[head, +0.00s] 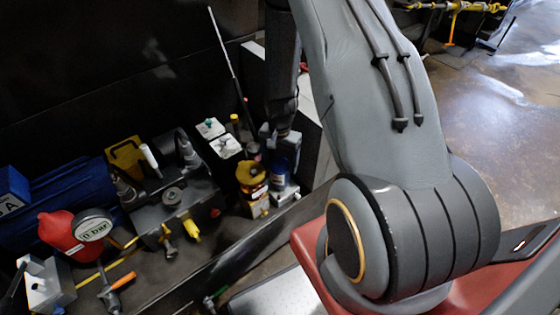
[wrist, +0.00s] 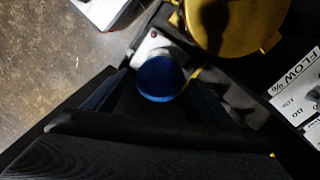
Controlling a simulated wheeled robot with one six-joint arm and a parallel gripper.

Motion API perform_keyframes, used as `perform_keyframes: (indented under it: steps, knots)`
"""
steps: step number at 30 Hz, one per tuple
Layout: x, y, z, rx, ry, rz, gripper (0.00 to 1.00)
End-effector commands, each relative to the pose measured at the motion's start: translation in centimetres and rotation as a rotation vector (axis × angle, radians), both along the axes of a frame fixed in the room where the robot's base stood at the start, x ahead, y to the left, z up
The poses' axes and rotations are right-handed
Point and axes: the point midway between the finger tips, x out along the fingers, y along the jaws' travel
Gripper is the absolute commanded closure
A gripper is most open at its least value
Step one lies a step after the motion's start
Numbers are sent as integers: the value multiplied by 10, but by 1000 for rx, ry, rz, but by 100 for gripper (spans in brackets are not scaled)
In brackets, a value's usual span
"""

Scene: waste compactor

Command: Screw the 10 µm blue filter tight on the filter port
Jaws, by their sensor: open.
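The blue filter (wrist: 160,78) shows in the wrist view as a round dark-blue top at upper centre, against a pale grey block (wrist: 151,45) with a small red dot. My open gripper (wrist: 160,84) has one dark finger on each side of it. I cannot tell whether the fingers touch it. In the head view the blue filter (head: 285,163) stands upright among the items at the right end of the bench, just below my gripper (head: 283,130). The filter's lower end and its thread are hidden, so I cannot tell how it sits on the port.
A yellow-topped unit (head: 252,173) stands close on the left of the blue filter in the head view; a yellow round top (wrist: 235,22) is near in the wrist view. A gauge (head: 92,229), a red part (head: 60,232) and tools crowd the bench's left. Open floor (head: 510,90) lies right.

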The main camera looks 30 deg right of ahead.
Motion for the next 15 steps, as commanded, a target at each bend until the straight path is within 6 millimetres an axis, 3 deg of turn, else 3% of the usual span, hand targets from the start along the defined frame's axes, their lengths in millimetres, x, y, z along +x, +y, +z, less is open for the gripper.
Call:
perform_keyframes:
  steps: [8,15]
  knots:
    - [0,0,0,0,0,159,23]
    - [0,0,0,1,0,436,23]
